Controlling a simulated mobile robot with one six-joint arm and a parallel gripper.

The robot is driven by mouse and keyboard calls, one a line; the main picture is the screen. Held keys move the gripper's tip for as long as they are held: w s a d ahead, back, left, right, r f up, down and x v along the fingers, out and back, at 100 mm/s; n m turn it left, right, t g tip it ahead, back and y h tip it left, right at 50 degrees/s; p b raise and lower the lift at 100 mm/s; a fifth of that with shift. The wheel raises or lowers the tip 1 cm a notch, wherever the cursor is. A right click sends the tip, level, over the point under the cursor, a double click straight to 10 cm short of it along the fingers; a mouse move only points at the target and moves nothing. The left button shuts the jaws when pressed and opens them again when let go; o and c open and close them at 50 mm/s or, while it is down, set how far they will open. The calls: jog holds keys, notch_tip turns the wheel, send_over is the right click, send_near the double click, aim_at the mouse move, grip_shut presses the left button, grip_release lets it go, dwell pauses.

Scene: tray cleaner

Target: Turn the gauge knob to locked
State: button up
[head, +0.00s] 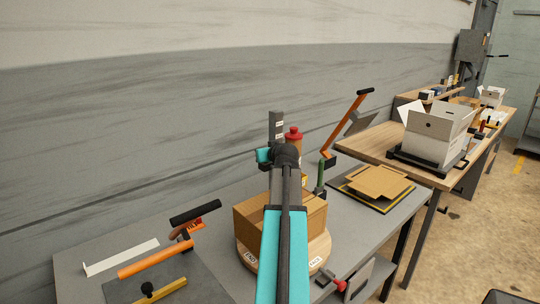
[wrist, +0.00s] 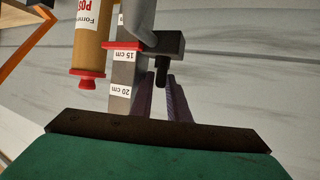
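The gauge is a grey upright post (head: 277,122) at the back of the near table, behind my arm. In the wrist view the post (wrist: 123,72) appears inverted, with 15 cm and 20 cm labels and a red marker (wrist: 122,45). A black knob (wrist: 168,43) sits beside it, with a narrow black stub pointing toward my gripper. My gripper (wrist: 162,78) has its two dark fingers apart, with the stub appearing between their tips. I cannot tell whether they touch it. In the head view the wrist hides the gauge's lower part and the knob.
A cardboard box (head: 312,219) sits on a round wooden board below my arm. An orange lever (head: 346,123) rises to the right. Flat cardboard (head: 380,181) lies on the table.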

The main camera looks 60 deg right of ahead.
jog(key=shift+s+d+f+n+t+y+b, duration=0.1)
jog(key=shift+d+n+t+y+b, duration=0.1)
jog(key=shift+n+t+y+b, duration=0.45)
